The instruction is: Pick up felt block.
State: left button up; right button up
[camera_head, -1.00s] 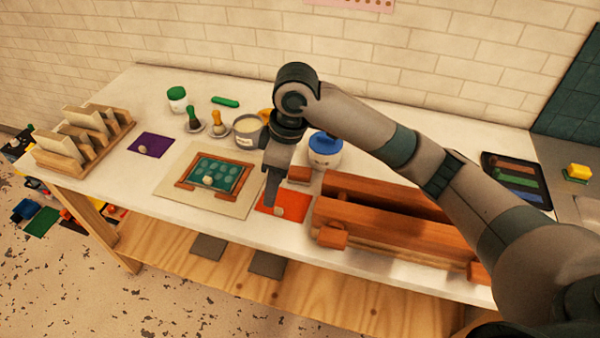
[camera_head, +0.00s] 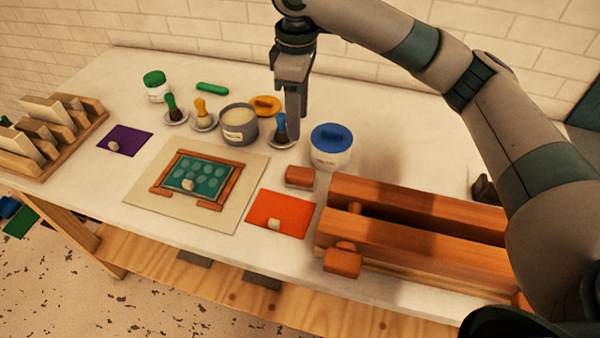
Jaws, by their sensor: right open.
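A small brown block (camera_head: 299,177) lies on the table between the orange sheet and the lidded blue-and-white jar; it may be the felt block, but I cannot tell its material. Small pale lumps lie on the orange sheet (camera_head: 291,209), the purple sheet (camera_head: 130,135) and the green panel (camera_head: 206,170). My right gripper (camera_head: 296,139) is open and points down, beyond the brown block in the picture, beside the blue-handled brush (camera_head: 280,126). Nothing shows between its fingers. My left gripper is out of view.
The jar (camera_head: 331,154) stands just right of my right gripper. Long wooden bars (camera_head: 415,205) fill the front right. A grey tub (camera_head: 238,131), more brushes (camera_head: 201,110) and a wooden rack (camera_head: 70,150) stand to the left.

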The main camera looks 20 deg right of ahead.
jog(key=p, duration=0.3)
send_over(299, 171)
notch_tip(299, 171, down, 11)
jog(key=shift+f, duration=0.2)
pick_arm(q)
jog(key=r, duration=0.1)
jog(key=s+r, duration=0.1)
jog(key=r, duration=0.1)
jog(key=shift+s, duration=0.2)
pick_arm(e)
jog(key=shift+f, duration=0.3)
jog(key=shift+f, duration=0.1)
